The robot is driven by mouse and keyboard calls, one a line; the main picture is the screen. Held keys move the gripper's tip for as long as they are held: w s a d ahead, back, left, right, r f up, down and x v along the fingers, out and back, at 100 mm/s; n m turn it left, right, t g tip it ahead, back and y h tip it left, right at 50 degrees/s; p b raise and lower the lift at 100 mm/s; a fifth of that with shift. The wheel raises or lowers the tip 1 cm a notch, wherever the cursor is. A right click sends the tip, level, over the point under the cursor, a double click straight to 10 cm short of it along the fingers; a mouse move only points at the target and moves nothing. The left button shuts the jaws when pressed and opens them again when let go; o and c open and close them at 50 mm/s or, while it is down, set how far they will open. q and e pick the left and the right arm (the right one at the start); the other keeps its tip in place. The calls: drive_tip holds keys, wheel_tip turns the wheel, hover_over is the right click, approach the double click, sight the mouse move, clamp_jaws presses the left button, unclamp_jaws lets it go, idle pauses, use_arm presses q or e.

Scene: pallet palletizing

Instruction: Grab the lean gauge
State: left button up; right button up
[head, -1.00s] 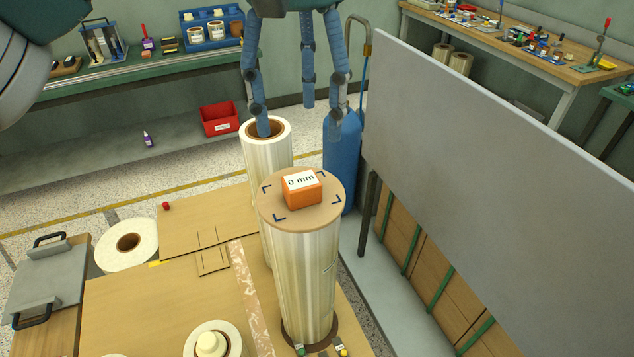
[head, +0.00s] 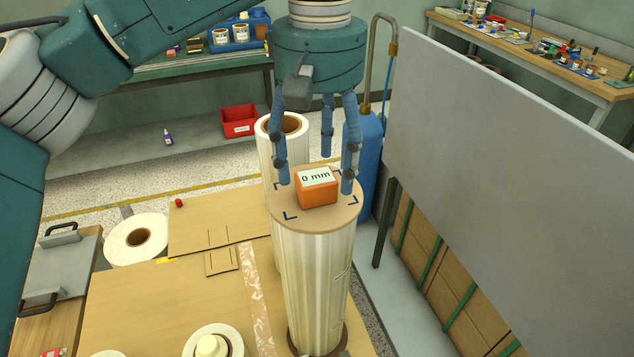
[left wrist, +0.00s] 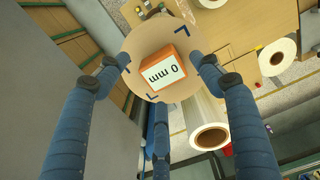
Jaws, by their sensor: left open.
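The lean gauge (head: 317,188) is a small orange block with a white top reading "0 mm". It sits on the round tan cap (head: 286,205), inside dark corner marks, on top of a tall wrapped column (head: 315,275). My left gripper (head: 322,172) has its blue fingers open and spread around the gauge from above, apart from it. In the left wrist view the gauge (left wrist: 163,73) lies between the fingers, with the third finger below it. My right gripper is not in view.
A second wrapped roll (head: 268,150) stands close behind the column. A large grey panel (head: 500,150) rises on the right, and a blue cylinder (head: 362,165) stands behind the gripper. Flat cardboard (head: 150,300) lies lower left.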

sight(316, 176)
use_arm(q)
drive_tip(key=f, duration=0.3)
drive_tip(key=shift+w+a+f, duration=0.1)
drive_tip(key=shift+a, duration=0.2)
drive_tip(key=shift+d, duration=0.1)
drive_tip(key=shift+c, duration=0.5)
drive_tip(key=c, duration=1.3)
